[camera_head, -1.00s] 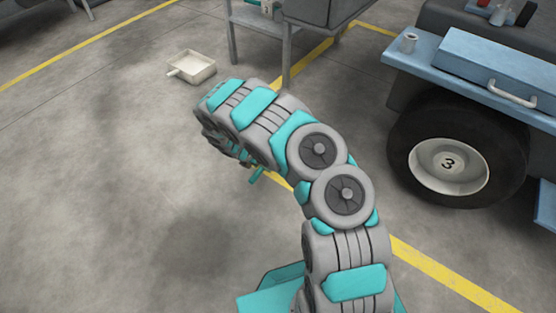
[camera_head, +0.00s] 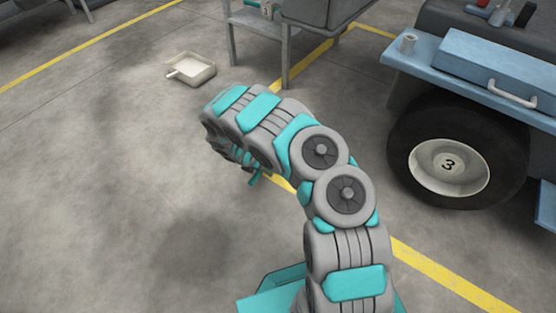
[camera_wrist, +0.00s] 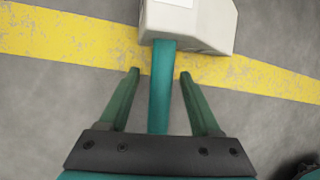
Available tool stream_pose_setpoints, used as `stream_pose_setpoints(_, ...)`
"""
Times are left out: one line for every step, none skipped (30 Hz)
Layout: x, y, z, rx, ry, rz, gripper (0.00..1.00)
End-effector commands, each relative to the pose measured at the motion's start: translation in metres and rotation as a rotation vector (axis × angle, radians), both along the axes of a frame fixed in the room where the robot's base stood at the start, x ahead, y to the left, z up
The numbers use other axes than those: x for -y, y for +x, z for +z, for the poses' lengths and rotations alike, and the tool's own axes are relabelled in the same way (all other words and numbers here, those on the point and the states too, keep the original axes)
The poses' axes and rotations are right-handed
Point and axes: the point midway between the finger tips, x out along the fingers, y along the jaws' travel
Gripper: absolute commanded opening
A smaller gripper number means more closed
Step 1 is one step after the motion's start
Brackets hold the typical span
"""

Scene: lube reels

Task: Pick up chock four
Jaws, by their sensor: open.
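A cream wedge-shaped block, seemingly a chock (camera_wrist: 200,25), lies at the top of the wrist view on the floor's yellow line. A white label shows partly at its top edge; no number is readable. A teal bar, seemingly its handle (camera_wrist: 161,85), runs from the block down between the fingers of my gripper (camera_wrist: 160,73). The gripper is open, with a finger on each side of the bar and a gap on both sides. In the head view my arm hides the block and most of the gripper.
A vehicle wheel marked 3 (camera_head: 449,165) stands at the right under a blue ledge (camera_head: 420,58). A cream tray (camera_head: 190,69) lies on the floor near a grey metal stand (camera_head: 286,60). The floor at left is clear. A dark round edge shows at the wrist view's lower right.

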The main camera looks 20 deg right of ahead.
Motion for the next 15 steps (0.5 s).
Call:
stream_pose_setpoints(0.0001, 0.0000, -0.0002, 0.000, 0.000, 0.000, 0.65)
stream_pose_setpoints(0.0001, 0.0000, -0.0002, 0.000, 0.000, 0.000, 0.65)
stream_pose_setpoints(0.0001, 0.0002, -0.0002, 0.000, 0.000, 0.000, 0.65)
stream_pose_setpoints(0.0000, 0.0001, -0.0002, 0.000, 0.000, 0.000, 0.65)
stream_pose_setpoints(0.0000, 0.0001, -0.0002, 0.000, 0.000, 0.000, 0.65)
stream_pose_setpoints(0.0000, 0.0001, -0.0002, 0.000, 0.000, 0.000, 0.65)
stream_pose_setpoints(0.0000, 0.0002, -0.0001, 0.000, 0.000, 0.000, 0.65)
stream_pose_setpoints(0.0000, 0.0002, -0.0001, 0.000, 0.000, 0.000, 0.61)
stream_pose_setpoints(0.0000, 0.0002, -0.0001, 0.000, 0.000, 0.000, 0.57)
stream_pose_setpoints(0.0000, 0.0002, -0.0001, 0.000, 0.000, 0.000, 0.53)
stream_pose_setpoints(0.0000, 0.0002, -0.0001, 0.000, 0.000, 0.000, 0.50)
stream_pose_setpoints(0.0000, 0.0002, -0.0001, 0.000, 0.000, 0.000, 0.45)
stream_pose_setpoints(0.0000, 0.0002, -0.0001, 0.000, 0.000, 0.000, 0.42)
stream_pose_setpoints(0.0000, 0.0002, -0.0001, 0.000, 0.000, 0.000, 0.39)
stream_pose_setpoints(0.0000, 0.0002, -0.0001, 0.000, 0.000, 0.000, 0.34)
